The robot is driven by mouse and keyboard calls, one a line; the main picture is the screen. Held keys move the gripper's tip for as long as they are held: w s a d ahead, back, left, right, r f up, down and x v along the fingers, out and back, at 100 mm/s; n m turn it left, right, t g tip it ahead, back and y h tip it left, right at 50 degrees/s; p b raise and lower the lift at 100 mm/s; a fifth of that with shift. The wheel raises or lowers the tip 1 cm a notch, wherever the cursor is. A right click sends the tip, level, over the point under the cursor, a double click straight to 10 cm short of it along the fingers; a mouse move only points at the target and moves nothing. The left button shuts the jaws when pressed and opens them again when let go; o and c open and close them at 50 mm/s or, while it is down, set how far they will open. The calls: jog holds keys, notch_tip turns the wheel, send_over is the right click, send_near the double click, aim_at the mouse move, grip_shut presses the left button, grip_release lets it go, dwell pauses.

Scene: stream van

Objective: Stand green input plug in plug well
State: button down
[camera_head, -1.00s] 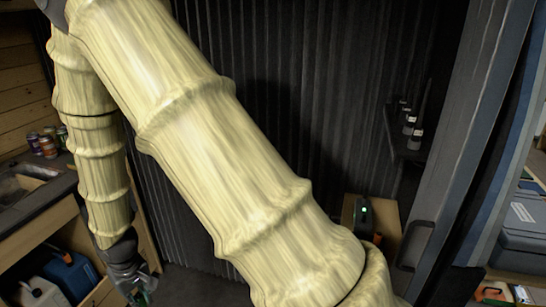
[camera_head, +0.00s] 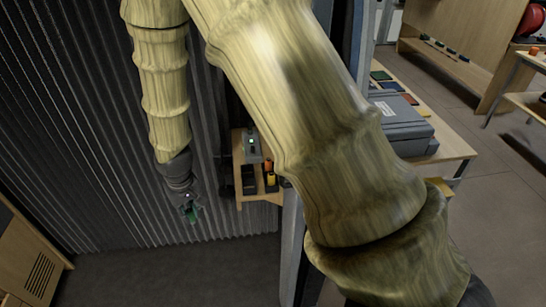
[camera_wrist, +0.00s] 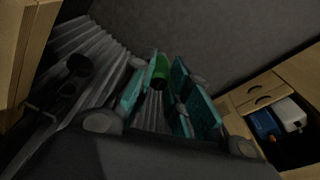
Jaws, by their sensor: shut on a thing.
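My gripper (camera_head: 190,207) hangs in front of the dark corrugated wall, left of a small wooden shelf. In the wrist view, its teal fingers (camera_wrist: 159,88) are shut on the green input plug (camera_wrist: 161,66), whose dark green end shows between them. In the head view the green plug (camera_head: 193,216) is a small patch below the fingers, held clear of the floor. On the shelf are a black open-looking box (camera_head: 249,179) and a dark holder with orange and yellow pieces (camera_head: 270,174). I cannot tell which is the plug well.
The wooden shelf (camera_head: 244,200) also carries a dark device with a green light (camera_head: 252,146). A dark post edge stands right of it. A grey case (camera_head: 400,125) lies on a table at right. Floor below my gripper is clear. A wooden cabinet (camera_head: 35,262) stands lower left.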

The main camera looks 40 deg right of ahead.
jog(key=w+d+r+m+g+h+p, duration=0.1)
jog(key=d+r+m+p, duration=0.15)
jog(key=m, duration=0.65)
jog(key=w+d+r+m+p, duration=0.1)
jog(key=d+m+p, duration=0.25)
jog(key=m, duration=0.55)
jog(key=w+a+r+m+g+y+p, duration=0.15)
jog(key=w+r+m+p, duration=0.3)
jog(key=m, duration=1.15)
jog(key=shift+m+h, duration=0.25)
jog(key=shift+m, duration=0.15)
jog(key=s+d+f+b, duration=0.1)
jog(key=s+d+b, duration=0.2)
jog(key=d+b, duration=0.1)
jog(key=s+d+f+b, duration=0.1)
jog(key=s+d+b, duration=0.2)
jog(key=d+b, duration=0.1)
jog(key=s+d+f+b, duration=0.1)
jog(key=s+d+b, duration=0.2)
jog(key=d, duration=0.3)
jog(key=shift+s+d+f+b, duration=0.35)
jog(key=shift+s+b, duration=0.05)
jog(key=shift+b, duration=0.4)
